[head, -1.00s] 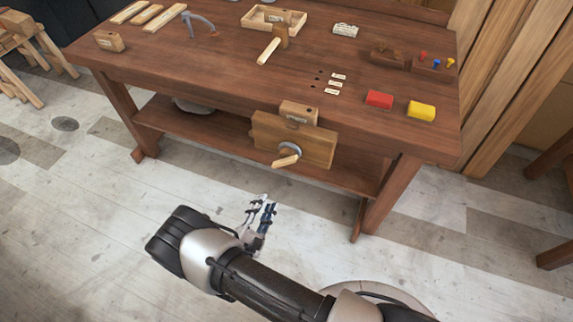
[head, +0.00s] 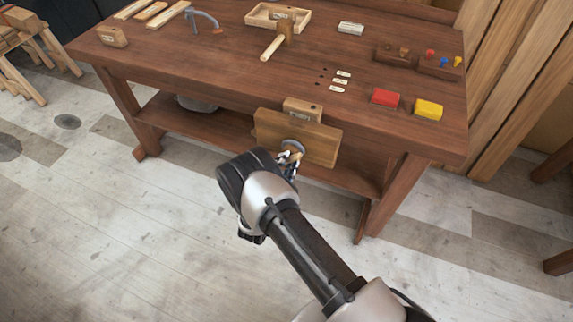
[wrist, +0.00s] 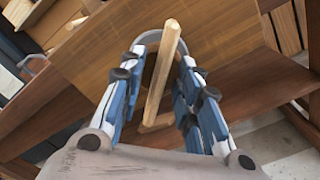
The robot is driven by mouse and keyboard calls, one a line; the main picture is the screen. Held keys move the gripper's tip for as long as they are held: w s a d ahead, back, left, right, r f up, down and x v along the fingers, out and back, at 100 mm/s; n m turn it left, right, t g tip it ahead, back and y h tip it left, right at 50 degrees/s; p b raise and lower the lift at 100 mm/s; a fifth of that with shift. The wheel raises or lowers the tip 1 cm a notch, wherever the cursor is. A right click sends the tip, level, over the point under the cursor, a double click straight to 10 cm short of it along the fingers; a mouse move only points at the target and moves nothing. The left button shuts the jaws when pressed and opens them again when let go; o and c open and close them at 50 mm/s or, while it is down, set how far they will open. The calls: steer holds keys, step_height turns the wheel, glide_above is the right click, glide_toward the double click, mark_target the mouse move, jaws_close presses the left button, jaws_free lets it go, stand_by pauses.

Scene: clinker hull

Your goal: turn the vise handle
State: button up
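The vise is a wooden jaw (head: 318,144) on the front edge of the workbench, with a grey round hub (head: 292,146) on its face. In the wrist view the wooden handle bar (wrist: 162,75) stands between the two fingers of my gripper (wrist: 165,62), slightly tilted. The fingers are apart, with visible gaps on both sides of the bar. In the head view my gripper (head: 288,163) is at the hub, and my wrist and fingers hide most of the handle. The jaw face (wrist: 110,60) lies close beyond the fingertips.
The workbench (head: 220,75) holds a mallet (head: 275,45), an open wooden tray (head: 262,17), a red block (head: 385,97) and a yellow block (head: 428,109). A lower shelf (head: 205,128) runs under it. The floor in front is clear.

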steer(key=shift+c, duration=0.6)
jaws_close()
